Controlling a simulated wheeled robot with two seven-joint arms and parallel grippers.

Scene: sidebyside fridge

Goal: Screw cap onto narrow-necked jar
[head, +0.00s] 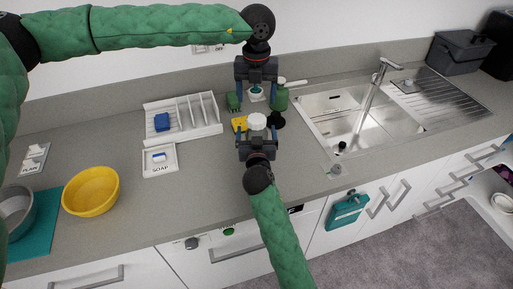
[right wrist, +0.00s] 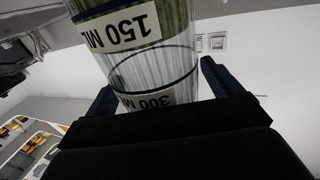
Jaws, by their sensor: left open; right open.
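A clear jar (right wrist: 155,68) with "150 ML" and "300 ML" labels stands between the spread fingers of my right gripper (right wrist: 160,92) in the right wrist view. In the head view my right gripper (head: 257,132) reaches in from the front, open, at a round white top (head: 257,121). I cannot tell whether this top is a cap or part of the jar; the jar's body is hidden there. My left gripper (head: 256,101) points down just behind it, open, with a small teal and white item (head: 256,90) between its fingers. I cannot tell whether they touch it.
A green bottle (head: 280,98), a yellow item (head: 239,123) and a dark round item (head: 277,120) crowd the grippers. The counter between tray and yellow bowl (head: 91,191) is clear.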

